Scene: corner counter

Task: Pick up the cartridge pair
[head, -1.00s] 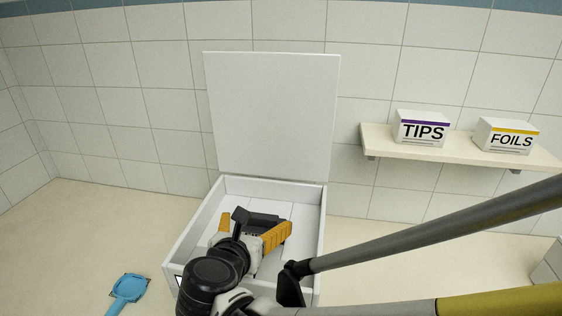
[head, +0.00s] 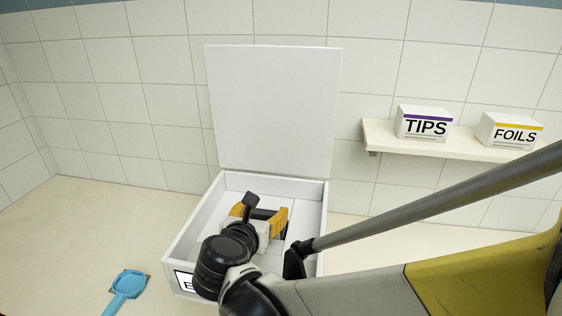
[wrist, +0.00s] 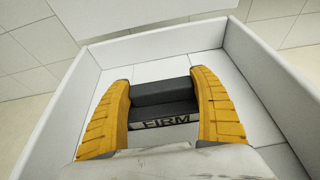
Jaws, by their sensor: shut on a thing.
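The cartridge pair (wrist: 165,97) is a dark grey block with a pale front strip lettered "FIRM". In the wrist view it sits between the two yellow fingers of my gripper (wrist: 164,112), which is shut on it. In the head view my gripper (head: 262,222) is inside the white open box (head: 172,247), and my wrist hides most of the cartridge pair. The wrist view shows the box walls around it and the pale box floor beyond. I cannot tell how far it is above the floor.
The box lid (head: 275,110) stands open at the back. A blue tool with a square head (head: 130,283) lies on the counter at left. The left counter is mostly clear.

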